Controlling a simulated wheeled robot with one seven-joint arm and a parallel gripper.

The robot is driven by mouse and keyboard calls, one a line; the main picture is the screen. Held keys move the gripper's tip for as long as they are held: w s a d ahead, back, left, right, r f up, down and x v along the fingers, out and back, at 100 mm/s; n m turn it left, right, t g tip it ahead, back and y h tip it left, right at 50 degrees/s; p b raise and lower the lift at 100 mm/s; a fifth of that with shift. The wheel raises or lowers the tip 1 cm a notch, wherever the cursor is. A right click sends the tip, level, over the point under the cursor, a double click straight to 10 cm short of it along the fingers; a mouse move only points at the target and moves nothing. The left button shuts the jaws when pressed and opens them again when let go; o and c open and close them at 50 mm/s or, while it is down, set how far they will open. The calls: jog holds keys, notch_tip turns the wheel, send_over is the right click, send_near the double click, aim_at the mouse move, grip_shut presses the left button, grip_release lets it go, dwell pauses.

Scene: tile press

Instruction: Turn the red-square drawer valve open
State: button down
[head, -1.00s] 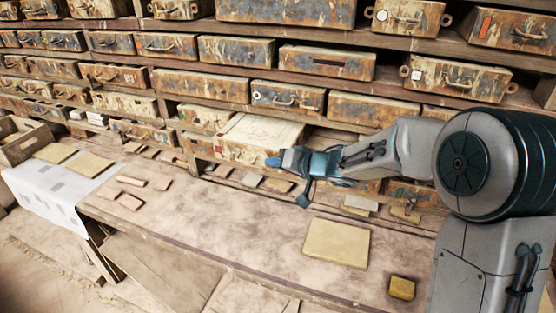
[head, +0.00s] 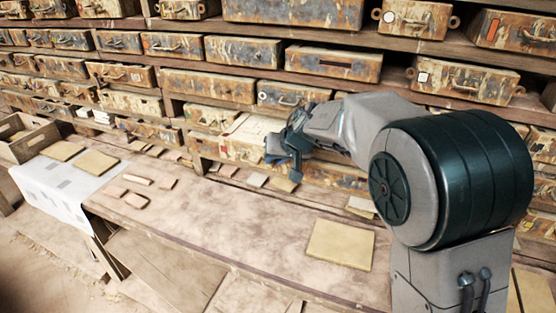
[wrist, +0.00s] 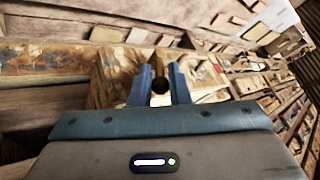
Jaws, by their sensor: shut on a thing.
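The pale-topped drawer (head: 228,150) stands out from the lower shelf in the head view, with its right part hidden behind my gripper. A small reddish mark seems to show on its front, but the red square is too small to make out clearly now. My gripper (head: 278,155) is at the right end of this drawer's front. The valve's turn angle cannot be told.
Shelves of worn drawers (head: 210,90) fill the wall around the gripper. The bench (head: 230,215) below carries a yellowish tile (head: 340,244) and several small reddish tiles (head: 137,200). A wooden crate (head: 25,145) stands at the left. The middle of the bench is mostly clear.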

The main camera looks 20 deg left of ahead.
jog(key=shift+a+r+n+h, duration=0.15)
jog(key=shift+a+h, duration=0.3)
jog(key=shift+h, duration=0.5)
jog(key=shift+a+r+n+h, duration=0.15)
jog(key=shift+a+h, duration=0.25)
jog(key=shift+h, duration=0.55)
jog(key=shift+g+h, duration=0.3)
jog(key=c, duration=1.5)
grip_release()
jog(key=b+v, duration=0.1)
jog(key=v, duration=1.2)
jog(key=shift+s+r, duration=0.2)
jog(key=shift+r, duration=0.1)
jog(key=shift+w, duration=0.1)
